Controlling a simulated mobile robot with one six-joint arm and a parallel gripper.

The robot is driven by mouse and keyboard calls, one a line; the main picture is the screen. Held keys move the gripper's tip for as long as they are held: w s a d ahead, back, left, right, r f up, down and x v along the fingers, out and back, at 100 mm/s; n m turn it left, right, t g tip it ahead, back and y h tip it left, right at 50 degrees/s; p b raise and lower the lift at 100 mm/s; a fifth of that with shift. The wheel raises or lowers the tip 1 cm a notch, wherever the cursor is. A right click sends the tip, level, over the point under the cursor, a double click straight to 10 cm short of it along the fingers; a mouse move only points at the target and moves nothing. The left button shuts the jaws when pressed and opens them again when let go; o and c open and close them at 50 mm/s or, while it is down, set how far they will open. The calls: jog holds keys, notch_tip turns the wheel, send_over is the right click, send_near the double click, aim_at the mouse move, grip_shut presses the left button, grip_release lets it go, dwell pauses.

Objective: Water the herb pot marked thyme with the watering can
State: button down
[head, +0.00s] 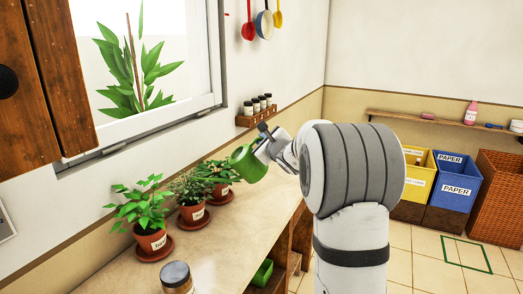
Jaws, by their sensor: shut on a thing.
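My gripper (263,152) is shut on the green watering can (246,166) and holds it above the counter, just right of the farthest herb pot. The can looks tilted; its spout is not clear to see. Three terracotta pots with saucers and white labels stand in a row on the counter: the nearest pot (150,239), the middle pot (192,213) and the farthest pot (220,193). The labels are too small to read surely, so I cannot tell which is thyme. The farthest pot's leaves are close to the can; I cannot tell if they touch.
A lidded jar (177,279) stands at the counter's near edge. A spice rack (255,116) hangs on the wall behind my gripper. A green bin (262,273) sits below the counter. Yellow and blue bins (450,188) stand far right. The counter right of the pots is clear.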

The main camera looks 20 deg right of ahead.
jog(key=b, duration=0.2)
jog(key=shift+b, duration=0.35)
jog(key=shift+s+d, duration=0.1)
jog(key=shift+d+f+m, duration=0.25)
jog(key=shift+f+m, duration=0.25)
jog(key=shift+f, duration=0.15)
notch_tip(320, 180, down, 11)
jog(key=d+m+t+b, duration=0.1)
jog(key=m+b, duration=0.1)
jog(key=m, duration=0.4)
jog(key=shift+d+m+y, duration=0.3)
jog(key=shift+y, duration=0.1)
jog(key=shift+s+r, duration=0.1)
